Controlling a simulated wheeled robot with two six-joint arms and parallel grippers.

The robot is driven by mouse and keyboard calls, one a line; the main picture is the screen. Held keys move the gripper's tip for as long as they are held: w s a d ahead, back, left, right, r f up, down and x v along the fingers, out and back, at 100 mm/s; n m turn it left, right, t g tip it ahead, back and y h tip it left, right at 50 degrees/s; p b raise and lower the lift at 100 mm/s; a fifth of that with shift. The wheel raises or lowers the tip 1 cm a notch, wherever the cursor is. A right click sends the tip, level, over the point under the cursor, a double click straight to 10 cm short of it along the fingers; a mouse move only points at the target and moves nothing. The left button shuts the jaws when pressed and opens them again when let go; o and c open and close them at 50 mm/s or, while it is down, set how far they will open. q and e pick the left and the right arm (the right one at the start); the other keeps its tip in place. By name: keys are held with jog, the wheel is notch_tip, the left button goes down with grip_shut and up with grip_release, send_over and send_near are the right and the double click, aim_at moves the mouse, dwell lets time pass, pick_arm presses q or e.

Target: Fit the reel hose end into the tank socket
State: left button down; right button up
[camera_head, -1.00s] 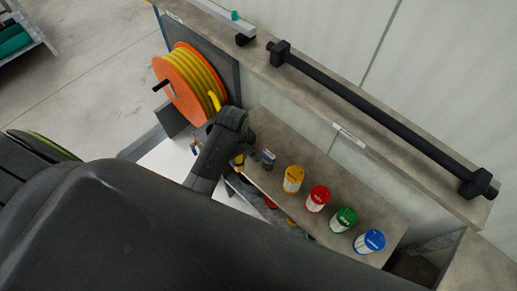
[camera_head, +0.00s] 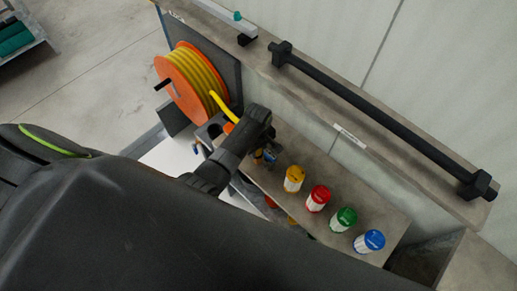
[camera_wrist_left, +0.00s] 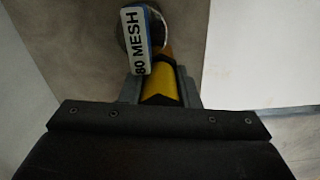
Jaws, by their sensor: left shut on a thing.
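The orange reel (camera_head: 172,73) with yellow hose (camera_head: 222,106) wound on it stands at the upper left of the head view. The hose runs from the reel to behind my left arm. My left gripper (camera_head: 264,160) is mostly hidden by its own wrist in the head view. In the left wrist view my left gripper (camera_wrist_left: 161,88) is shut on the yellow hose end (camera_wrist_left: 160,87). A tag reading "80 MESH" (camera_wrist_left: 136,40) hangs close to the hose end, over a round metallic part. I cannot make out the tank socket. My right gripper is not in view.
Jars with yellow (camera_head: 294,178), red (camera_head: 318,197), green (camera_head: 344,218) and blue (camera_head: 370,241) lids stand in a row on the ledge (camera_head: 385,215). A black bar (camera_head: 372,116) runs along the wall top behind them. Open floor lies at the upper left.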

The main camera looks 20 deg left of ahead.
pick_arm(q)
jog(key=shift+w+f, duration=0.1)
jog(key=shift+w, duration=0.05)
jog(key=c, duration=1.1)
grip_release()
jog(key=shift+f, duration=0.1)
